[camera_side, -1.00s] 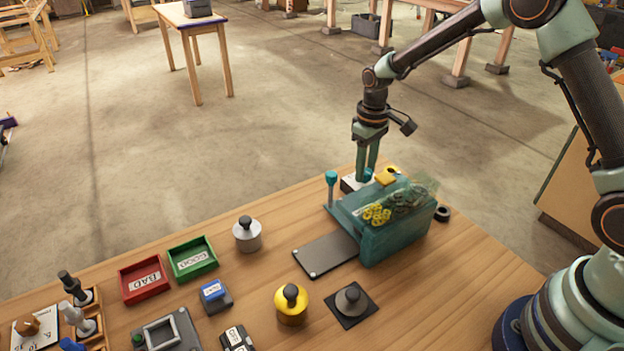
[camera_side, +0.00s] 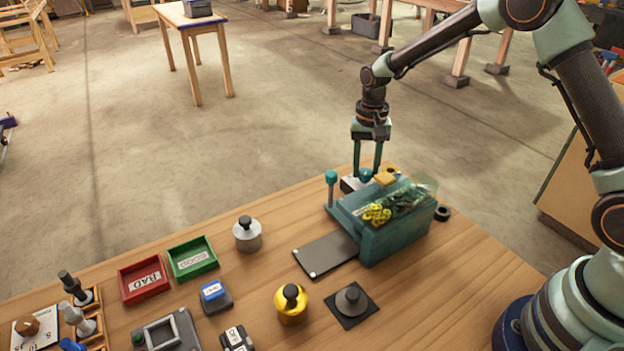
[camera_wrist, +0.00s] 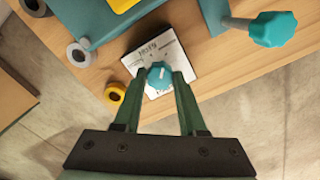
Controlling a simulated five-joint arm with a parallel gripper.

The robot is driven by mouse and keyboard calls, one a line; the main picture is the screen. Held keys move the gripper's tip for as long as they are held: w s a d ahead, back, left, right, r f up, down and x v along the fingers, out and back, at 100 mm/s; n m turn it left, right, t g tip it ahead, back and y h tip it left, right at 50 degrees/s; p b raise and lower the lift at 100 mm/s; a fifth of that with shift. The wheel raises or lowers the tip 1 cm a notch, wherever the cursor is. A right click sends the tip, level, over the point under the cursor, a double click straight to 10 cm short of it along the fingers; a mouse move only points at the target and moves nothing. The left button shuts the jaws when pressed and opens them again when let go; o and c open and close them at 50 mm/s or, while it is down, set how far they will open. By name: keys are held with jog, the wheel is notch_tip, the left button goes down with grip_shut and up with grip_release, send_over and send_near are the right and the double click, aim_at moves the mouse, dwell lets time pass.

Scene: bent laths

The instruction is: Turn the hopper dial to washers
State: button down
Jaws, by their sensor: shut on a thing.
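The hopper (camera_side: 395,240) is a teal box on the table with a clear top showing yellow and dark green parts. Its dial is a teal knob (camera_wrist: 158,75) with a white pointer line, on a white labelled plate (camera_wrist: 178,62) at the hopper's far side. The plate's lettering is too small to read surely. My gripper (camera_side: 366,174) points down over the dial, and in the wrist view its green fingers (camera_wrist: 160,80) are shut on the knob from both sides.
A teal-topped lever (camera_side: 331,178) stands close left of the dial. Black (camera_side: 442,213) and yellow (camera_wrist: 115,94) rings lie near the hopper. A grey plate (camera_side: 325,254), a silver weight (camera_side: 247,234), a yellow weight (camera_side: 291,304), and red (camera_side: 145,280) and green (camera_side: 192,258) trays stand leftward.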

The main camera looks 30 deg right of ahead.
aim_at(364, 171)
jog(key=shift+a+m, duration=0.15)
jog(key=shift+m, duration=0.45)
jog(key=shift+c, duration=2.3)
grip_release()
jog(key=shift+r, duration=0.25)
notch_tip(364, 171, up, 12)
jog(key=shift+f, duration=0.2)
